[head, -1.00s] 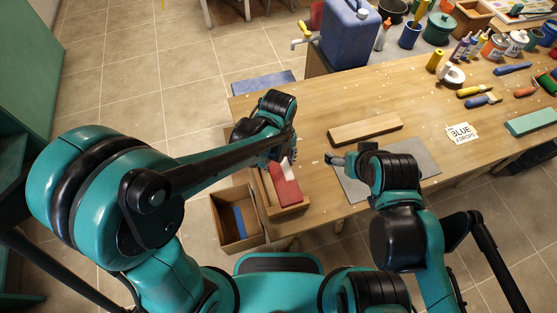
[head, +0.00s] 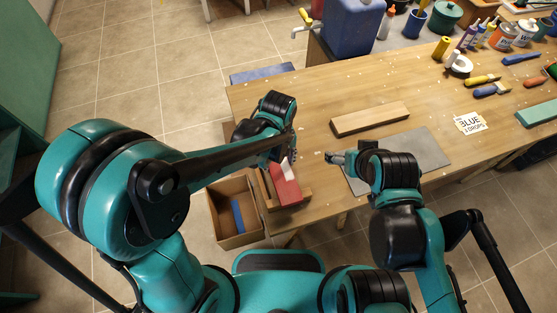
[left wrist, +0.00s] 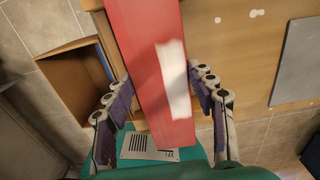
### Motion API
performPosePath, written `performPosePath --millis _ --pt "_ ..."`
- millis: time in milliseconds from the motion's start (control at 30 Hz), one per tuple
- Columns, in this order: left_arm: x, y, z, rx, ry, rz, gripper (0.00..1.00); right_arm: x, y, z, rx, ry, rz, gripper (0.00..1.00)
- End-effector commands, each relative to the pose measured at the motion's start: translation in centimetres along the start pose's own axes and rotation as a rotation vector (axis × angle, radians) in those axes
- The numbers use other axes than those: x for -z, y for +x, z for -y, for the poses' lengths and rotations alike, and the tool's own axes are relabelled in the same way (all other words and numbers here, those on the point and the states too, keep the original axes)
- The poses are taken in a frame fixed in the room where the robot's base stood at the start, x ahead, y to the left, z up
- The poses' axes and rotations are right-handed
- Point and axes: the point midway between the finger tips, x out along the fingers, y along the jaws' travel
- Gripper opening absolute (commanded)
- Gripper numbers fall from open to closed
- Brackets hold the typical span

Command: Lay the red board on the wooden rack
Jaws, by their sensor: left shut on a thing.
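The red board (head: 286,184) with a white patch is in my left gripper (head: 289,155), at the table's near left edge. In the left wrist view the red board (left wrist: 152,70) runs lengthwise between the fingers of the left gripper (left wrist: 165,100). The board lies over a low wooden holder (head: 266,192), which looks like the wooden rack and is partly hidden by it. I cannot tell whether they touch. My right gripper (head: 335,158) is over the grey sheet's left end; its jaws are too small to judge.
An open brown box (head: 222,240) with a blue piece stands beside the table's left end. A wooden block (head: 370,118) and a grey sheet (head: 425,150) lie mid-table. A blue canister (head: 350,28), paints and tools fill the back and right.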

Motion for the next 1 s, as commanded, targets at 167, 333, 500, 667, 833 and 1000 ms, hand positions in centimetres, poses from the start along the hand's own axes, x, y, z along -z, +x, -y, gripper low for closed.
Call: performPosePath --millis 167,333,500,667,833,1000 --pt "0.0 0.0 0.0 0.0 0.0 0.0 0.21 0.0 0.0 0.0 0.0 0.0 0.0 0.8" --pt "0.0 0.0 0.0 0.0 0.0 0.0 0.21 0.0 0.0 0.0 0.0 0.0 0.0 0.8" --pt "0.0 0.3 0.0 0.0 0.0 0.0 0.21 -0.2 0.2 0.0 0.0 0.0 0.0 0.8" --pt "0.0 0.6 0.0 0.0 0.0 0.0 0.21 -0.3 0.5 0.0 0.0 0.0 0.0 0.8" --pt "0.0 1.0 0.0 0.0 0.0 0.0 0.21 -0.5 0.7 0.0 0.0 0.0 0.0 0.8" --pt "0.0 1.2 0.0 0.0 0.0 0.0 0.58 -0.7 0.9 0.0 0.0 0.0 0.0 0.8"
